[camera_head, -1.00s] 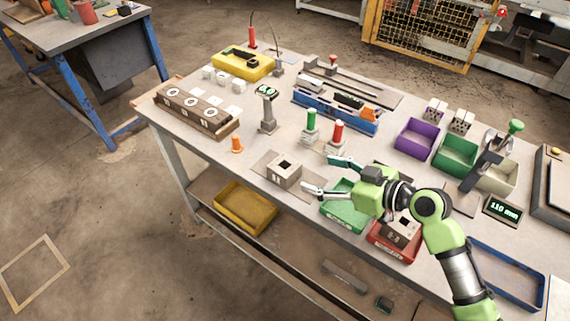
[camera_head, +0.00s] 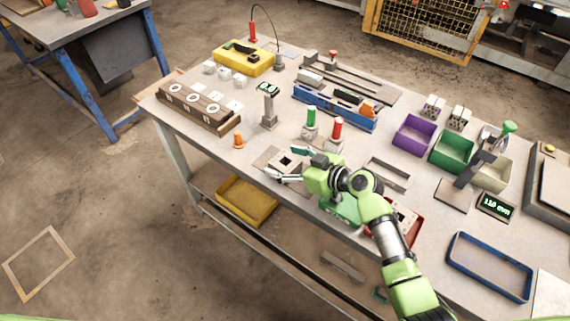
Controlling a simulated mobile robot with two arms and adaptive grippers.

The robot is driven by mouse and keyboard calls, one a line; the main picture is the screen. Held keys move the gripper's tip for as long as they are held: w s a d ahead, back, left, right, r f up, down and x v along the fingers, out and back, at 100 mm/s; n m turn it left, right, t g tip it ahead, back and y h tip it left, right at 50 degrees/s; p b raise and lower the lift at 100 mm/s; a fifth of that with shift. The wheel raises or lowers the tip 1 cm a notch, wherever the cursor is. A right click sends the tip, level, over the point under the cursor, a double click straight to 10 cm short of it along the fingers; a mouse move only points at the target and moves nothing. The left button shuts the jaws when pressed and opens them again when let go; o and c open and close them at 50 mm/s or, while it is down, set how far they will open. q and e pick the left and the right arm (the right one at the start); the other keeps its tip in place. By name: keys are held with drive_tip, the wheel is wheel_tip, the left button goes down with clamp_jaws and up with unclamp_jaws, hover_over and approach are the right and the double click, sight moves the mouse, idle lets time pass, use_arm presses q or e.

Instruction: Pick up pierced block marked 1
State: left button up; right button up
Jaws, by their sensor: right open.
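A pale block with a square dark hole (camera_head: 286,161) stands on a flat plate near the front edge of the workbench. Its front mark is hidden or too small to read now. My right gripper (camera_head: 292,164) is open around the block's right part, one finger on its far side and one on its near side. I cannot tell whether the fingers touch it. My left gripper is not in view.
A green bin (camera_head: 341,210) and a red bin (camera_head: 416,234) lie under my right arm.

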drive_tip(key=shift+w, duration=0.1)
drive_tip(key=c, duration=1.4)
drive_tip(key=shift+c, duration=0.2)
drive_tip(key=shift+r, duration=0.1)
